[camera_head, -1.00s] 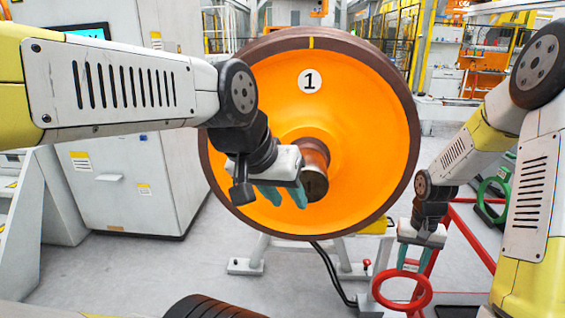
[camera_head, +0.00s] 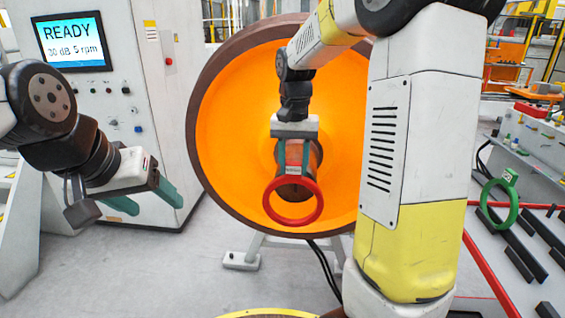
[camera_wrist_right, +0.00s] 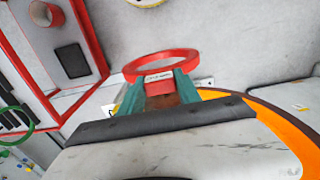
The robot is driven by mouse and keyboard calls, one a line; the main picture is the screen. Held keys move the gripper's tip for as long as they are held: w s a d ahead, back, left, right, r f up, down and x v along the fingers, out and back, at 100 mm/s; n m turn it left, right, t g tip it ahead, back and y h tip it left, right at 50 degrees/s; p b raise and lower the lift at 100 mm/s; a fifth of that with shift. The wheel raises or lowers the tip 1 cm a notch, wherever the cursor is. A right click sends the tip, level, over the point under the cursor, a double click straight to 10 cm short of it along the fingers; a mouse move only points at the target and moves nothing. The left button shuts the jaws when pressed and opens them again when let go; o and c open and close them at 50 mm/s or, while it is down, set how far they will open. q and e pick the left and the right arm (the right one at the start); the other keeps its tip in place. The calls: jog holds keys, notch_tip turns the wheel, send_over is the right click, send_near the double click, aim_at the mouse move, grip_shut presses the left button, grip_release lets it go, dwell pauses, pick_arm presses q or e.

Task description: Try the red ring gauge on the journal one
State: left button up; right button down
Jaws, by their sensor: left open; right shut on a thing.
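The red ring gauge (camera_head: 293,222) hangs below my right gripper (camera_head: 293,170), which is shut on its labelled tab. It also shows in the right wrist view (camera_wrist_right: 160,55), between the teal fingertips (camera_wrist_right: 159,88). In the head view the ring hangs in front of the orange wheel (camera_head: 228,130), over the lower end of the brown journal (camera_head: 314,154). The gripper hides part of the journal, and the ring does not appear to be around it. How far apart they are, I cannot tell. My left gripper (camera_head: 146,198) is open and empty at the left, clear of the wheel.
A grey cabinet with a READY screen (camera_head: 70,42) stands behind my left arm. A green ring (camera_head: 499,204) stands at a rack on the right. A stand foot (camera_head: 241,260) and black cables (camera_head: 325,268) are below the wheel. The floor at lower left is free.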

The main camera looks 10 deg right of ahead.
dwell(0.4)
jog(key=shift+w+d, duration=0.3)
jog(key=shift+w, duration=0.6)
jog(key=shift+w+d, duration=0.25)
jog(key=shift+w, duration=0.65)
jog(key=shift+w+d, duration=0.3)
jog(key=shift+w, duration=0.6)
jog(key=shift+w+d+r, duration=0.1)
jog(key=shift+w+d, duration=0.15)
jog(key=shift+w, duration=0.65)
jog(key=shift+w+d+f, duration=0.1)
jog(key=shift+w+d, duration=0.15)
jog(key=shift+w, duration=0.65)
jog(key=shift+w+d+r, duration=0.1)
jog(key=shift+w+d, duration=0.15)
jog(key=shift+w, duration=0.65)
jog(key=shift+s+a, duration=0.5)
jog(key=shift+s, duration=1.15)
jog(key=shift+s+a, duration=0.45)
jog(key=shift+s, duration=1.25)
jog(key=shift+s+a, duration=0.5)
jog(key=shift+s, duration=1.15)
